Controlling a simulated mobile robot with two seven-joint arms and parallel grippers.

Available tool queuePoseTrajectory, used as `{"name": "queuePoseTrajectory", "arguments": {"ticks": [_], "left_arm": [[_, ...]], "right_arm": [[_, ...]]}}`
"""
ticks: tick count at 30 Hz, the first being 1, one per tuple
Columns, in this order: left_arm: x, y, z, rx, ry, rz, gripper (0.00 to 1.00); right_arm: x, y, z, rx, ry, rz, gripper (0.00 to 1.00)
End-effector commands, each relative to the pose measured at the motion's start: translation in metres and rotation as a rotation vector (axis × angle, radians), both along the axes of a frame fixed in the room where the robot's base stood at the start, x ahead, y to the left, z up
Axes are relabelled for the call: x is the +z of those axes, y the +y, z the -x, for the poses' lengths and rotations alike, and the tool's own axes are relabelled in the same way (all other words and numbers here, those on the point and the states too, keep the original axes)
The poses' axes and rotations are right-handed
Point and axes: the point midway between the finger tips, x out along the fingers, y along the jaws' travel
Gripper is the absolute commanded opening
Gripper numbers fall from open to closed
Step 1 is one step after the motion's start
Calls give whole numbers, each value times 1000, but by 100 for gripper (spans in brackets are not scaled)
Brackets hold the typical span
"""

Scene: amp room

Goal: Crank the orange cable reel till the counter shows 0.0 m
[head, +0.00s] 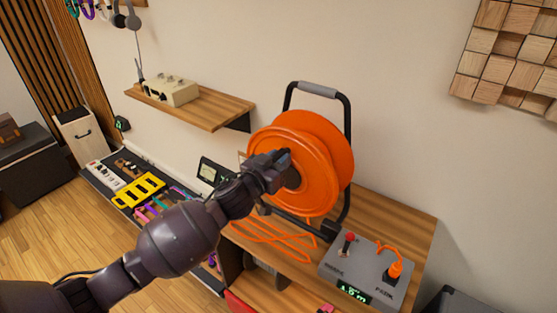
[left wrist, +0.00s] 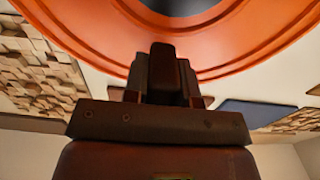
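The orange cable reel (head: 326,140) stands on a wooden bench in a black tube frame with a grey top grip. Its rim also fills the top of the left wrist view (left wrist: 90,40). My left gripper (head: 283,163) is at the reel's front face, just left of the dark hub (head: 293,177). In the left wrist view its dark fingers (left wrist: 165,75) are close together. The crank handle cannot be made out behind them, so the grip is unclear. A green counter display (head: 353,291) is lit on the grey box, its digits too small to read surely. My right gripper is not in view.
The grey box (head: 370,265) right of the reel has a red-knobbed lever (head: 348,243) and an orange plug (head: 394,269). Loose orange cable (head: 275,240) lies on the bench (head: 412,222). A wall shelf (head: 205,108) is behind left.

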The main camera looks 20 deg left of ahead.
Motion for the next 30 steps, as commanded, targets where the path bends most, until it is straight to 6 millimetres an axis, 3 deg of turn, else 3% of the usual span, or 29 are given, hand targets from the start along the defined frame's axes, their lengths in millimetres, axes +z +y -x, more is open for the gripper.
{"name": "queuePoseTrajectory", "arguments": {"ticks": [1,4,14,30], "left_arm": [[0,0,0,0,0,0,16],[0,0,0,0,0,0,0],[0,-1,0,0,0,0,0],[-10,-34,13,0,2,0,0]], "right_arm": [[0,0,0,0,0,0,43],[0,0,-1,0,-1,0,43],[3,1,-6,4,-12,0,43],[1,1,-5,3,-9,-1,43]]}}
